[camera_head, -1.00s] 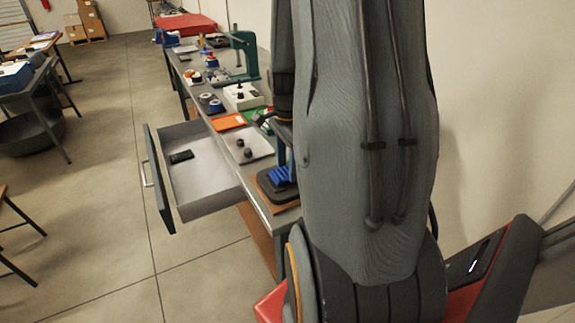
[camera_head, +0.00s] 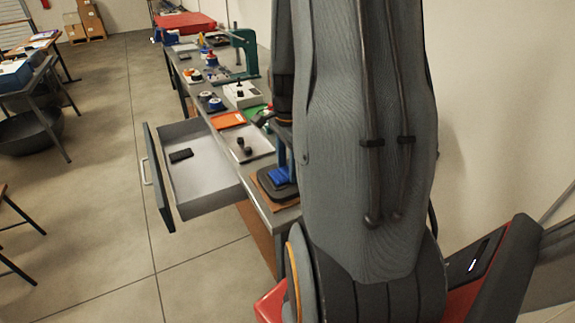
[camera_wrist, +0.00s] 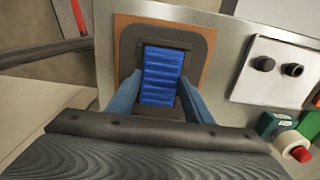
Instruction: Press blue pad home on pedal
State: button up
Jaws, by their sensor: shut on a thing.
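The ribbed blue pad (camera_wrist: 161,75) lies over the pedal in the wrist view, its ridges running crosswise. It also shows in the head view (camera_head: 279,175), partly hidden by my arm. My gripper (camera_wrist: 155,88) is shut on the pad, with one blue finger on each side of its near end. The dark pedal base (camera_wrist: 197,44) surrounds the pad on an orange-brown board (camera_wrist: 212,65). I cannot tell whether the pad is fully seated.
A pale tray (camera_wrist: 275,72) with two dark knobs lies right of the pedal. A red-and-white button (camera_wrist: 296,147) is nearer. An open drawer (camera_head: 205,168) holding a black item juts from the bench. A green press (camera_head: 246,55) stands farther back.

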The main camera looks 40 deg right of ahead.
jog(key=shift+f, duration=0.15)
jog(key=o, duration=1.2)
jog(key=shift+c, duration=0.2)
jog(key=shift+r+b, duration=0.8)
jog(key=shift+r, duration=3.15)
jog(key=shift+s, duration=0.1)
